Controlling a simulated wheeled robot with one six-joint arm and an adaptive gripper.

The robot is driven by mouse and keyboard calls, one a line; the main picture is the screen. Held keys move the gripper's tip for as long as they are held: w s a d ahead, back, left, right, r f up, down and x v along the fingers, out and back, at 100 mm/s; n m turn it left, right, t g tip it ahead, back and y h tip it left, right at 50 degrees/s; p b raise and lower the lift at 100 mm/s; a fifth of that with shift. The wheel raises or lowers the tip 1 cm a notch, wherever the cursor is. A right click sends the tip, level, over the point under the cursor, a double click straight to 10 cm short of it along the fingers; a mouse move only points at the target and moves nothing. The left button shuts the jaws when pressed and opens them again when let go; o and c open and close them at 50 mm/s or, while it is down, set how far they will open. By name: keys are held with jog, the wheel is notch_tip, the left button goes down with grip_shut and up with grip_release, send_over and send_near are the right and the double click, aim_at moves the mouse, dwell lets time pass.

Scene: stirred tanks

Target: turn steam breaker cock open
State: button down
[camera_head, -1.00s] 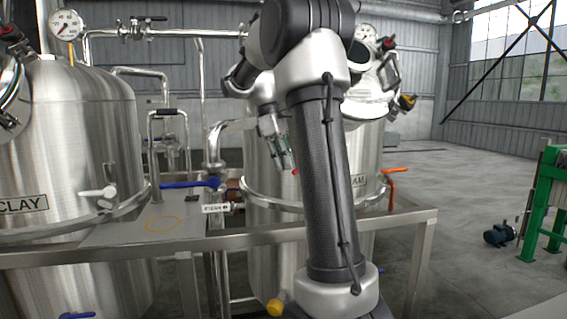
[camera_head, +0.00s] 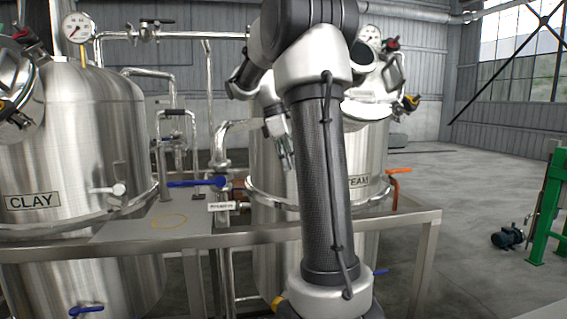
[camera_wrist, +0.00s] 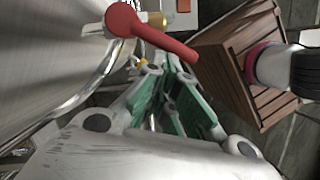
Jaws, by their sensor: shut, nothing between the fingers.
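A red lever (camera_wrist: 150,34) on a brass-coloured body shows in the wrist view, beside a curved steel tank wall. I take it for the cock's handle, but its label is not readable there. My gripper (camera_wrist: 173,70) is shut and empty, with its green-padded fingers just below the lever in the picture. Whether they touch it I cannot tell. In the head view my gripper (camera_head: 289,162) hangs in front of the STEAM tank (camera_head: 268,160), left of my arm. My arm hides part of the tank, and the red lever does not show there.
A steel frame rail (camera_head: 120,247) runs before the tanks. A slatted wooden crate (camera_wrist: 225,50) shows in the wrist view.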

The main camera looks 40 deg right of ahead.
jog(key=shift+s+d+n+t+h, duration=0.15)
jog(key=shift+s+n+t+h, duration=0.15)
jog(key=shift+s+n, duration=1.05)
jog(key=shift+w, duration=0.2)
jog(key=w+a+r, duration=0.5)
jog(key=r, duration=0.5)
jog(key=shift+w+r, duration=0.15)
jog(key=shift+w, duration=0.1)
